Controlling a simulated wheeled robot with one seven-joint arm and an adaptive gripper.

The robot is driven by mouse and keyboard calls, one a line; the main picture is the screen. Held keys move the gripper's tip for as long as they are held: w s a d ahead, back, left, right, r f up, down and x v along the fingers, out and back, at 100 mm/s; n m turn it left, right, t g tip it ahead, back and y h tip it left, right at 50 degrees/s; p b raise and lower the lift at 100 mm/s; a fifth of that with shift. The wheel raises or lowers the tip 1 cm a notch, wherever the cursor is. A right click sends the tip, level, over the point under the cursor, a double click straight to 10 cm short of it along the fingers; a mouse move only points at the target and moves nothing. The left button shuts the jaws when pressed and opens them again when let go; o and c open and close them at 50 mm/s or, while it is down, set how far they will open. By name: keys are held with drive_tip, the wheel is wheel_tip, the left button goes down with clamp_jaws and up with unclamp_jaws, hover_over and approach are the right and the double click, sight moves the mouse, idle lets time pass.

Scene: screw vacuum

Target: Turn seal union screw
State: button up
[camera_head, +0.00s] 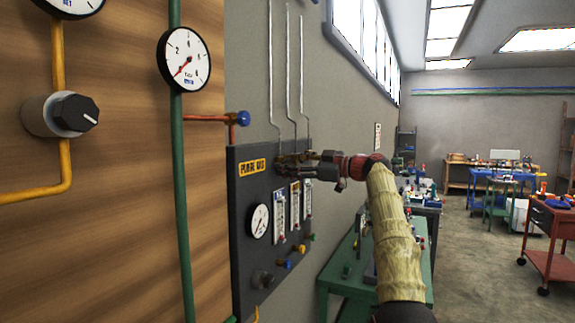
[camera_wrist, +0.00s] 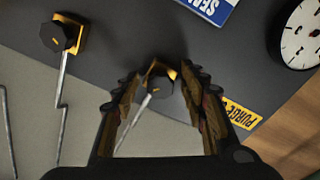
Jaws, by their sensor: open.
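A dark faceted screw knob (camera_wrist: 157,88) on a brass-coloured base sits on the dark panel, with a thin grey pipe running from it. I cannot read a label on this knob. My gripper (camera_wrist: 164,92) is open, with one finger on each side of the knob and a small gap showing. How deep the fingertips reach around it is hard to tell. In the head view, my gripper (camera_head: 290,164) is at the upper part of the panel and hides the knob there. A second similar knob (camera_wrist: 62,38) is at upper left in the wrist view, clear of my fingers.
The panel (camera_head: 245,280) carries a yellow label (camera_head: 252,166), a round gauge (camera_head: 259,221) and flow meters (camera_head: 280,216). A blue sign (camera_wrist: 208,8) shows at the wrist view's top. A green pipe (camera_head: 181,190) runs left of the panel. A green bench (camera_head: 345,275) stands beyond.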

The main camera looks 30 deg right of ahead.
drive_tip(key=v, duration=1.2)
idle(0.3)
